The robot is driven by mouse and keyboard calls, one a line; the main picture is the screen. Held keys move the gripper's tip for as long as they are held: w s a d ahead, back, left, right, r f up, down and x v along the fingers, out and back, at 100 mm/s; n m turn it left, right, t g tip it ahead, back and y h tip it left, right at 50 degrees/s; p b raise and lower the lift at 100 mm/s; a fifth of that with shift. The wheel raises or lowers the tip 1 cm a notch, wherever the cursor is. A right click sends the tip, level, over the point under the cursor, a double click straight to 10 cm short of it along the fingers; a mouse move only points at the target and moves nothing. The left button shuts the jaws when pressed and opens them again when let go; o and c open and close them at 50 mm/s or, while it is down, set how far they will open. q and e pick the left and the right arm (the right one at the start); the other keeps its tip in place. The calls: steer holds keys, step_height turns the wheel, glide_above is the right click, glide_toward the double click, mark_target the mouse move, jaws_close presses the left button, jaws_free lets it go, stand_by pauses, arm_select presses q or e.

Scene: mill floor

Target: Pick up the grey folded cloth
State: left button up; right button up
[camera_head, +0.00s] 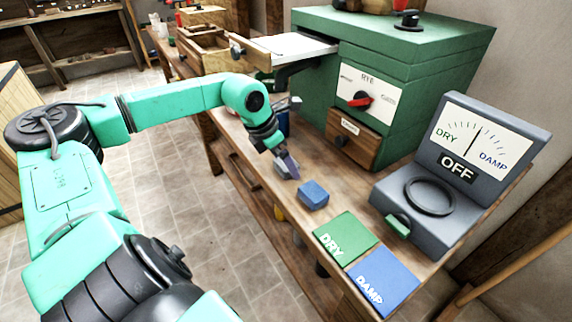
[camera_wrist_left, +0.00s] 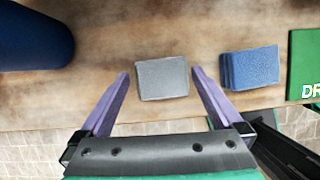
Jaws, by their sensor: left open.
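The grey folded cloth (camera_wrist_left: 162,78) lies flat on the wooden bench, seen in the left wrist view between and just beyond my left gripper's fingertips. In the head view the grey cloth (camera_head: 281,170) is partly hidden behind the gripper. My left gripper (camera_wrist_left: 160,75) is open, with its purple fingers on either side of the cloth, and holds nothing. It also shows in the head view (camera_head: 290,166), low over the bench. My right gripper is not in view.
A blue folded cloth (camera_head: 313,194) lies close to the right of the grey one. Green DRY (camera_head: 345,238) and blue DAMP (camera_head: 383,281) mats lie nearer the front. A meter (camera_head: 440,205) and green mill (camera_head: 400,75) stand behind. A blue cylinder (camera_wrist_left: 32,38) stands left of the cloth.

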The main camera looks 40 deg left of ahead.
mark_target(282, 163)
arm_select(q)
steer(key=c, duration=1.2)
steer(key=shift+c, duration=0.2)
steer(key=shift+r, duration=0.1)
